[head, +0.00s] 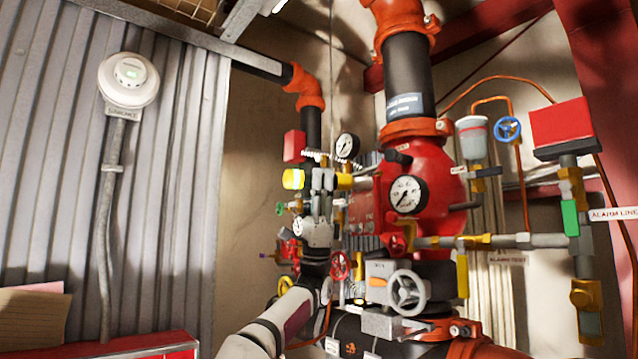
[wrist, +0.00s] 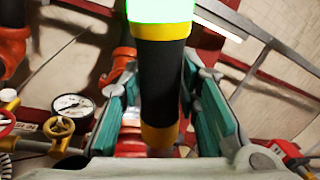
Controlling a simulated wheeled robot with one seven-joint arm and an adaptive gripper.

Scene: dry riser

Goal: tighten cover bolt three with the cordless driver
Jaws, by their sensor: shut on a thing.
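The cordless driver shows in the wrist view as a black cylinder (wrist: 160,80) with yellow bands and a glowing green end at the top. My gripper (wrist: 163,98) is shut on its black body, one teal pad on each side. In the head view, my gripper (head: 323,179) holds the driver level; its glowing yellow-green end (head: 293,179) points left and a yellow collar (head: 344,181) points right, towards the red valve body. The red cover (head: 362,208) stands just right of my gripper. I cannot pick out bolt three; contact at the driver's tip is not visible.
A pressure gauge (head: 408,194) sits on the red valve, with another gauge (head: 347,146) above my gripper. A grey handwheel (head: 407,291) and brass pipework crowd the lower right. A corrugated wall (head: 60,170) with a round detector (head: 129,79) is left; open space lies between.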

